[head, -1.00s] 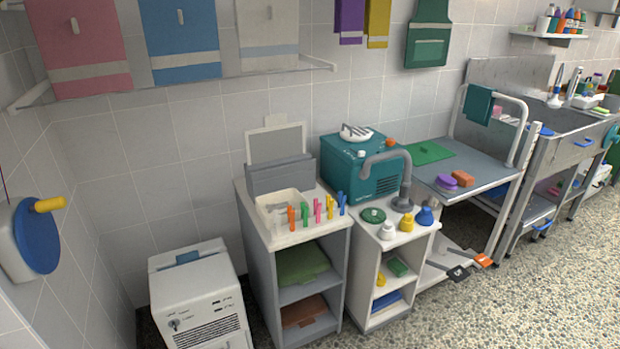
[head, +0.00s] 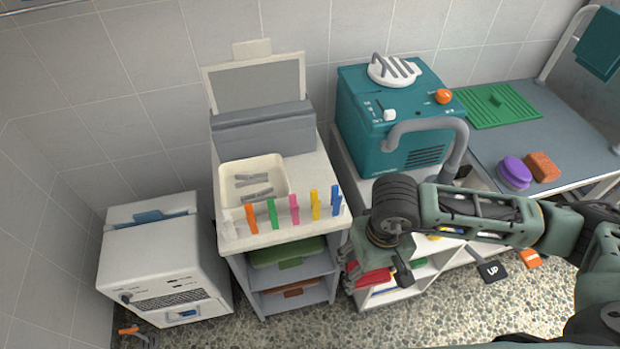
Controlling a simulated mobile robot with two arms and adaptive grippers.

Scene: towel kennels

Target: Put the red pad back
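The red pad (head: 373,278) is at the fingers of my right gripper (head: 372,270). The gripper looks shut on it, though the wrist hides part of the grip. The pad is in front of the open cubbies of the small white shelf unit (head: 420,282). A green item (head: 418,263) shows in the upper cubby and a blue one (head: 381,291) lower down, both partly hidden. I cannot tell whether the pad touches the shelf. My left gripper is not in view.
The grey cabinet (head: 245,262) with a white tray (head: 224,190) and several coloured clips stands to the left. A teal machine (head: 375,150) with a grey hose is behind my arm. A white box unit (head: 165,255) stands far left. Pebbled floor in front is mostly clear.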

